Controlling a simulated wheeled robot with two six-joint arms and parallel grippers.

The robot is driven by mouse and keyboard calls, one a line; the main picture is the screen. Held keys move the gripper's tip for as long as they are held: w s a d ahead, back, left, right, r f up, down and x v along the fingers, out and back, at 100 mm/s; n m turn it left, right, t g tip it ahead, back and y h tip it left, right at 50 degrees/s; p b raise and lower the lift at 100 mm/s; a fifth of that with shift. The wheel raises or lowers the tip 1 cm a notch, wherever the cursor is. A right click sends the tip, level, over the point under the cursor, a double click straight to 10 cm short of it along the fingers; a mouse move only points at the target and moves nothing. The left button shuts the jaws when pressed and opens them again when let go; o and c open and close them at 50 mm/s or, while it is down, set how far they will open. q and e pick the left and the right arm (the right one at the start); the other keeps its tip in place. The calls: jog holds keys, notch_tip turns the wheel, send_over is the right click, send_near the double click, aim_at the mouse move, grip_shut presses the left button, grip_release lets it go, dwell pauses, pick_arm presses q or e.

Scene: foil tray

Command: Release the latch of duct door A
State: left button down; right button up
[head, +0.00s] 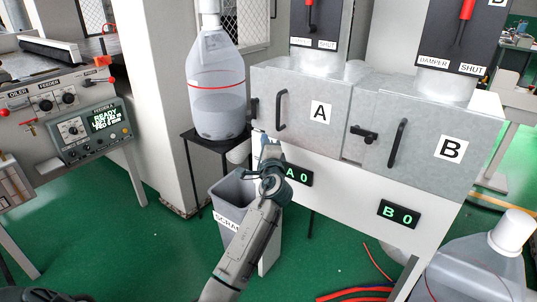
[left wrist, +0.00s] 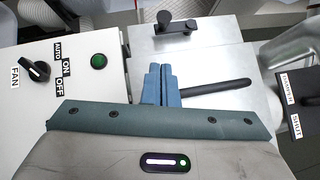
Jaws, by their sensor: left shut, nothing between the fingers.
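Duct door A (head: 335,88) is a grey metal door that looks closed, marked with a black A. Door A's black bar handle (head: 281,110) is right of the latch; in the left wrist view the handle (left wrist: 220,87) sticks out beside my fingers, partly hidden. My left gripper (head: 270,152) is shut and empty, below the latch and handle. In the left wrist view its fingertips (left wrist: 163,68) are apart from the latch.
Door B (head: 435,120), with its own latch (head: 364,134) and handle (head: 398,143), is at right. A large bottle (head: 217,90) on a black stand is left of door A. A scrap bin (head: 232,193) stands below. A fan knob (left wrist: 35,70) is on the white panel.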

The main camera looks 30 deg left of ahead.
pick_arm(q)
jog(key=v, duration=0.4)
jog(key=shift+s+d+r, duration=0.15)
jog(key=shift+s+d, duration=0.05)
jog(key=shift+d, duration=0.2)
pick_arm(e)
jog(key=shift+w+r, duration=0.65)
jog(key=shift+w, duration=0.2)
pick_arm(q)
jog(key=shift+d+r, duration=0.1)
